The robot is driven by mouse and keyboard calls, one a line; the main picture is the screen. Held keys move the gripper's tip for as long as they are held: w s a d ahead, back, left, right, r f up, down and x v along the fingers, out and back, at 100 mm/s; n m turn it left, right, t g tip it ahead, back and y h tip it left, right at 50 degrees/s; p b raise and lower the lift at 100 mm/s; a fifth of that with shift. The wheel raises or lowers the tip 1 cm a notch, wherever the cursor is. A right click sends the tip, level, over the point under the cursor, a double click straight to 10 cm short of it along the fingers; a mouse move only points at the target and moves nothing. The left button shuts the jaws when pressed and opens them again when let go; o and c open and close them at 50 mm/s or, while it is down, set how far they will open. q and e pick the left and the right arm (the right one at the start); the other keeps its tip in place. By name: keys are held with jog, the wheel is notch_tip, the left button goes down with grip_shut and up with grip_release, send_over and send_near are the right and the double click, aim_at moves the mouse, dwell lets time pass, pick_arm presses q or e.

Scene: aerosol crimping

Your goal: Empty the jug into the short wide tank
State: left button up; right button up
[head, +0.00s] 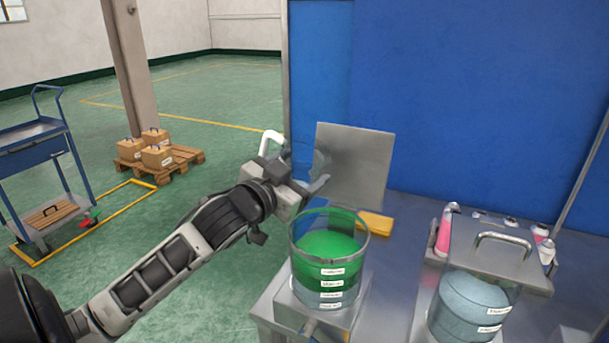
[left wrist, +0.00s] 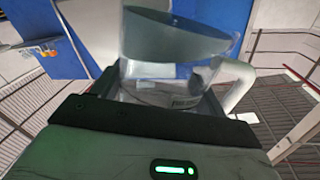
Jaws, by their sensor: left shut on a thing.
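My left gripper (head: 303,186) is shut on a clear jug (left wrist: 165,75), which has pale labels and a white handle. In the head view the jug's white handle (head: 271,142) shows behind the gripper; its clear body is hard to make out. The jug is held in the air, just above and behind a round see-through tank (head: 330,277) with green contents and several labels. A second clear tank (head: 470,310) with pale blue contents stands at the right, below a lid with a metal handle. My right gripper is out of view.
A grey upright plate (head: 354,165) stands behind the green tank, with a yellow item (head: 375,224) at its foot. Pink bottles (head: 445,228) stand by the right tank. A blue wall (head: 480,90) closes the back; a cart (head: 45,150) and pallet (head: 160,162) are far left.

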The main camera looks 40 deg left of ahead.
pick_arm(q)
jog(key=m, duration=0.4)
jog(key=shift+a+r, duration=0.3)
jog(key=shift+a, duration=0.05)
jog(key=f+m, duration=0.1)
jog(key=m, duration=0.1)
jog(key=shift+f+m, duration=0.1)
jog(key=shift+m, duration=0.2)
jog(key=shift+d+f+m, duration=0.15)
jog(key=shift+f+m, duration=0.3)
jog(key=shift+m, duration=0.65)
jog(key=m, duration=0.1)
jog(key=d+m, duration=0.1)
jog(key=m, duration=0.1)
jog(key=f+m, duration=0.1)
jog(key=shift+d+m, duration=0.35)
jog(key=shift+m, duration=0.05)
jog(key=shift+w+d+r+m, duration=0.1)
jog(key=shift+d+r+m, duration=0.3)
jog(key=shift+m, duration=0.55)
jog(key=shift+d+r+m, duration=0.2)
jog(key=shift+d+m, duration=0.4)
jog(key=shift+m, duration=0.35)
jog(key=shift+a, duration=0.1)
jog(key=shift+a+f+n, duration=0.2)
jog(key=shift+a+n, duration=0.4)
jog(key=shift+n, duration=0.6)
jog(key=shift+a+n, duration=0.2)
jog(key=shift+n, duration=0.3)
